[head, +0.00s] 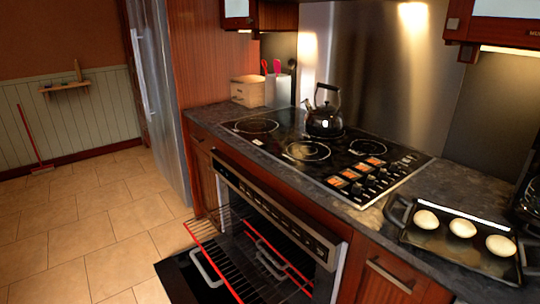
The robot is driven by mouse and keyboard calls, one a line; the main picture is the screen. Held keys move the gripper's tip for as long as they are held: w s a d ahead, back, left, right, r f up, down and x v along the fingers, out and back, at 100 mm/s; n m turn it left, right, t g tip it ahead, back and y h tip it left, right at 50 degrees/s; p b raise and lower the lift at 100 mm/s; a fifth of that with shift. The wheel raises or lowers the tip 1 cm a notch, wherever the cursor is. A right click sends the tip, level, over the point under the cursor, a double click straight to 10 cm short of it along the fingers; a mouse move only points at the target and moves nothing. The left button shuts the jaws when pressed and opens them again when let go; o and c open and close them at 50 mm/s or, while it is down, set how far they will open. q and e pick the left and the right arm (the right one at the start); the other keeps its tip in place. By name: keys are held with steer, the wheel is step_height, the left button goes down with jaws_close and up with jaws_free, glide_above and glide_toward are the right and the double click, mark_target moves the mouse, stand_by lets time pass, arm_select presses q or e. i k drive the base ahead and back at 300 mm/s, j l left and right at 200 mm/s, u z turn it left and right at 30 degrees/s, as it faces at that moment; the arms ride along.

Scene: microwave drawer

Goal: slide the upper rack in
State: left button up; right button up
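The oven (280,215) under the counter stands open, its dark door (180,278) lowered toward the floor. The upper rack (222,247), a wire grid with a red edge, sticks out of the oven over the lowered door. A second red bar (280,257) shows further right, near the oven opening; I cannot tell whether it belongs to the same rack. The rack's lower end is cut off by the bottom of the picture. Neither of my grippers shows in the head view.
A black tray (450,254) with three pale round buns sits on the counter at right. A black kettle (324,120) stands on the cooktop (285,135). A fridge (160,90) is at left. The tiled floor (90,225) left of the oven is clear.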

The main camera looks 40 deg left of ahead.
mark_target(218, 284)
steer(key=u, duration=1.8)
